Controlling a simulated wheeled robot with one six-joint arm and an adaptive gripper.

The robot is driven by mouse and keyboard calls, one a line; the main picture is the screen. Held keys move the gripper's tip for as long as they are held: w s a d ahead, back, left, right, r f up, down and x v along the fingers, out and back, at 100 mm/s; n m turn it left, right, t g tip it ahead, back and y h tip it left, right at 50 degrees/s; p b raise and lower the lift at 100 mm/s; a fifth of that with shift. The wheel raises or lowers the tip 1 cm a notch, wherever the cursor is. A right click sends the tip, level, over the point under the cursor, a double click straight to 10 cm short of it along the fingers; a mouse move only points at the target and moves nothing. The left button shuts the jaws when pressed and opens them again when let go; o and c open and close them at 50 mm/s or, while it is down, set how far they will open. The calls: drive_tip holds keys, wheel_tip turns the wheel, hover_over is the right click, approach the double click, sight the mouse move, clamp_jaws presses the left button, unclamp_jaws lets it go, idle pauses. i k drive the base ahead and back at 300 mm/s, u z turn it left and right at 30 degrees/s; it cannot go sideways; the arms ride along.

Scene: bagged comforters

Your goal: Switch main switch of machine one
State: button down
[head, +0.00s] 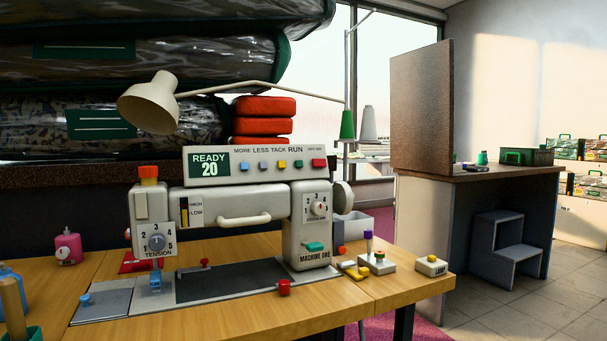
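Machine one (310,225) is a cream sewing machine on a wooden table, with "MACHINE ONE" printed low on its right column. A teal switch (314,246) sits just above that label, and a numbered dial (319,208) is higher up. I cannot tell for sure which control is the main switch. The top panel's green display (209,164) reads "READY 20", beside several coloured buttons. A tension dial (157,242) and a high/low lever (184,212) are on the left part. My gripper is not in view.
A small box (431,265) that seems labelled "LAMP" and a small control block (378,262) stand at the table's right. A desk lamp (151,101) arches above the machine. Bagged comforters (200,60) are stacked behind. Open floor (500,310) lies at the lower right.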

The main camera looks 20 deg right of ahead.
sight(316, 162)
drive_tip(key=k, duration=0.5)
drive_tip(key=z, duration=1.75)
drive_tip(key=i, duration=1.45)
drive_tip(key=u, duration=1.8)
